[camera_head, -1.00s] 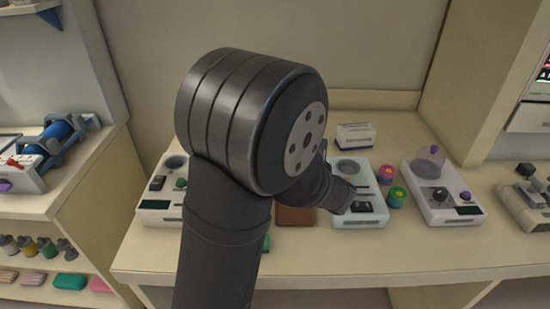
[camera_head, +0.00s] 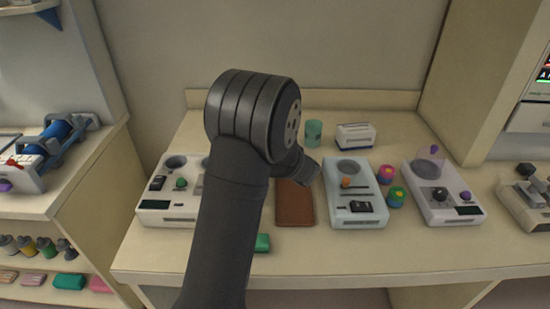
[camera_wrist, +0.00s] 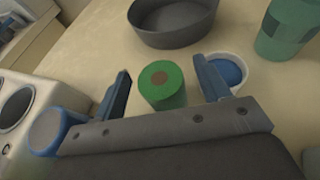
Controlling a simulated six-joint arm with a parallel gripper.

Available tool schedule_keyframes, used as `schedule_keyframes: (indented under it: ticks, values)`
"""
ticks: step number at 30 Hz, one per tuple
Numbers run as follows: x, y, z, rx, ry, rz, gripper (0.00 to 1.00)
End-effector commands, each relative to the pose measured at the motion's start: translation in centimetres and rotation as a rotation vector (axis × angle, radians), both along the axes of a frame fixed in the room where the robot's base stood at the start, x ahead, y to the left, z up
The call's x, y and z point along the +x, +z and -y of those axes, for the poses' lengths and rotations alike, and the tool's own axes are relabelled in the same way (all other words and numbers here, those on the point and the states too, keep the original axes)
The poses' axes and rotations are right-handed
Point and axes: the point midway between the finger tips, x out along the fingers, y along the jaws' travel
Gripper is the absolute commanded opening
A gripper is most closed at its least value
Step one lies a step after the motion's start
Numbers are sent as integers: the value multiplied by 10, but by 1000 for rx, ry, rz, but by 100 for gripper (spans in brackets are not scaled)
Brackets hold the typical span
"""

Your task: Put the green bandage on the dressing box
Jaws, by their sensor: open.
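The green bandage (camera_wrist: 163,87) is a short upright roll with a brown centre, standing on the table in the wrist view. My gripper (camera_wrist: 161,66) is open, with one blue-grey finger on each side of the roll and visible gaps to both. I cannot tell whether the fingers are low enough to reach around it. In the head view my arm hides the gripper and this roll.
Near the roll are a dark bowl (camera_wrist: 173,22), a blue-and-white round pot (camera_wrist: 228,70) and a teal cup (camera_wrist: 286,28). A brown pad (camera_head: 295,205), white devices (camera_head: 357,205), coloured rolls (camera_head: 396,197) and a green block (camera_head: 262,243) occupy the table. Its front strip is mostly clear.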

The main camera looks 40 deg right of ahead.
Motion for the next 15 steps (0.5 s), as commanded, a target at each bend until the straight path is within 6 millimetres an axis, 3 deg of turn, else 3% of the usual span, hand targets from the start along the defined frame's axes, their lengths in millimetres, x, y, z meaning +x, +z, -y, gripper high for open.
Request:
schedule_keyframes:
  ticks: [9, 15]
  values:
    - [5, -2, 2, 0, 0, 0, 69]
    - [5, -2, 2, 0, 0, 0, 30]
